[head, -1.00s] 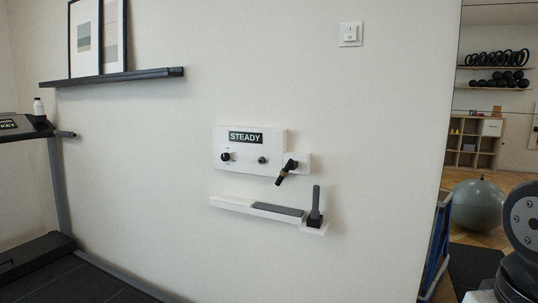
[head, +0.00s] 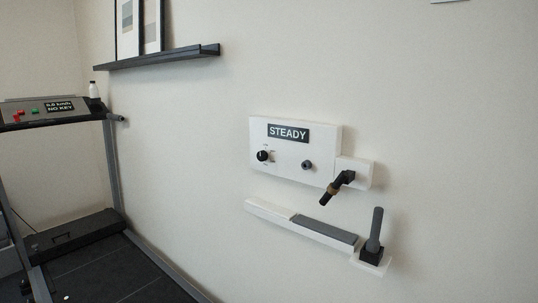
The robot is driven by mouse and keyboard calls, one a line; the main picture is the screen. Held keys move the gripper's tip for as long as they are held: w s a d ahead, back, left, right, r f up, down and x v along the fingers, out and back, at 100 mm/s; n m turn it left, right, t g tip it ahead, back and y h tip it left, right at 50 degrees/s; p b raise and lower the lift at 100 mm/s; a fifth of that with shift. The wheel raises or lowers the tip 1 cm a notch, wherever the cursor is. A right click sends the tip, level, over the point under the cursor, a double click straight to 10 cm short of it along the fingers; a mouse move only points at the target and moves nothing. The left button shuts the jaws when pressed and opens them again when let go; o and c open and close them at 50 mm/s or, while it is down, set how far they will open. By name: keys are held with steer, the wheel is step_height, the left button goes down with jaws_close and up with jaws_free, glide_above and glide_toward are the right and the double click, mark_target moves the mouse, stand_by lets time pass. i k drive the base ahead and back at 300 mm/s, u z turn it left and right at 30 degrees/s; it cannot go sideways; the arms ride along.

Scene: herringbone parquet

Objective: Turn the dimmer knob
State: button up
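A white control panel (head: 325,146) is fixed to the wall right of the middle in the head view. It bears a black label reading STEADY (head: 288,133). A round black knob (head: 263,156) with small marks around it sits at the panel's lower left; I take it for the dimmer knob. A smaller dark grey knob or button (head: 307,165) sits to its right. My gripper is not in view.
Below are a white ledge with a grey strip (head: 325,229) and an upright grey handle (head: 376,228). A treadmill (head: 50,112) stands left; a dark shelf (head: 160,57) hangs above it.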

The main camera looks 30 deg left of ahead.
mark_target(262, 156)
steer(key=u, duration=0.25)
steer(key=i, duration=0.65)
steer(key=u, duration=1.05)
steer(key=i, duration=0.55)
steer(key=u, duration=0.6)
